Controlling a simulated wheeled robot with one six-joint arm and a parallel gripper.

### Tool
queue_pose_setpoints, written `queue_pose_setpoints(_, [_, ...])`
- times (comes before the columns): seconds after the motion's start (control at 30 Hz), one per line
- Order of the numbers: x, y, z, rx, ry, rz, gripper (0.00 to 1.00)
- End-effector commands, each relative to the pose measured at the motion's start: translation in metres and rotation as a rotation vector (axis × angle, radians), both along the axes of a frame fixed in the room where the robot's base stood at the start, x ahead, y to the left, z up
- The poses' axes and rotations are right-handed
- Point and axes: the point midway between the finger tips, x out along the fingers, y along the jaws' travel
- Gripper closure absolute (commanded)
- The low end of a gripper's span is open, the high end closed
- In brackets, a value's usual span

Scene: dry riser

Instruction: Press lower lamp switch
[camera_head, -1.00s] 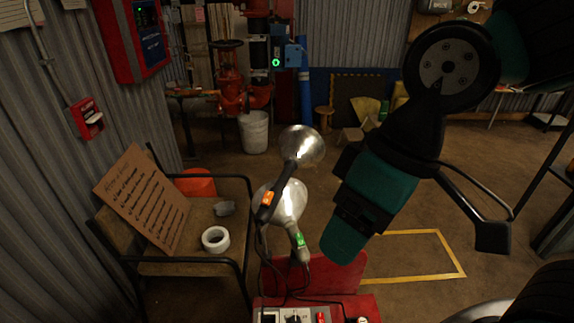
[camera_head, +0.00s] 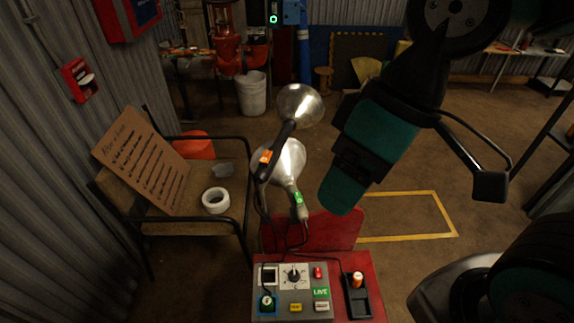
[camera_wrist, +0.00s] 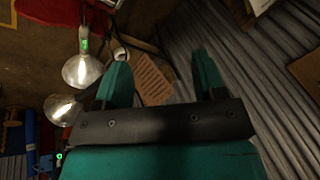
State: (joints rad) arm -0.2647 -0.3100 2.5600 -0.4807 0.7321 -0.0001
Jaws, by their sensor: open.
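Two round lamps stand above a red stand. The lower lamp (camera_head: 281,163) has a pale stem carrying a green-lit switch (camera_head: 298,198). The upper lamp (camera_head: 300,106) has a dark handle with an orange switch (camera_head: 267,157). In the wrist view the lower lamp (camera_wrist: 82,71) and its green switch (camera_wrist: 85,45) lie left of my fingers, with the other lamp (camera_wrist: 61,109) below. My gripper (camera_head: 337,197) points down to the right of the lamps in the head view, apart from them. In the wrist view my gripper (camera_wrist: 163,76) has its fingers spread, with nothing held between them.
A control box (camera_head: 292,290) with dial and buttons sits on the red stand (camera_head: 349,229). A black tray (camera_head: 359,302) holds an orange-and-white item. At left, a chair (camera_head: 185,226) carries a cardboard sign (camera_head: 140,163) and white tape roll (camera_head: 215,200).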

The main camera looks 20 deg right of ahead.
Motion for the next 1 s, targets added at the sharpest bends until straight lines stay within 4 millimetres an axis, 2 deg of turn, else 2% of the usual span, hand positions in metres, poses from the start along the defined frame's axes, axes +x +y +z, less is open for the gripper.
queue_pose_setpoints(0.17, [0.000, 0.000, 0.000, 0.000, 0.000, 0.000, 0.36])
queue_pose_setpoints(0.27, [0.003, 0.000, -0.002, -0.002, -0.001, -0.006, 0.59])
queue_pose_setpoints(0.37, [0.018, -0.001, -0.014, -0.017, 0.001, -0.040, 0.82])
queue_pose_setpoints(0.43, [0.040, -0.003, -0.029, -0.037, 0.000, -0.087, 0.98])
queue_pose_setpoints(0.47, [0.051, -0.004, -0.038, -0.048, 0.000, -0.112, 1.00])
queue_pose_setpoints(0.7, [0.164, -0.020, -0.123, -0.165, -0.021, -0.371, 1.00])
queue_pose_setpoints(0.8, [0.204, -0.029, -0.158, -0.211, -0.038, -0.467, 1.00])
queue_pose_setpoints(0.9, [0.233, -0.037, -0.186, -0.249, -0.051, -0.541, 1.00])
queue_pose_setpoints(1.0, [0.253, -0.043, -0.204, -0.273, -0.065, -0.592, 1.00])
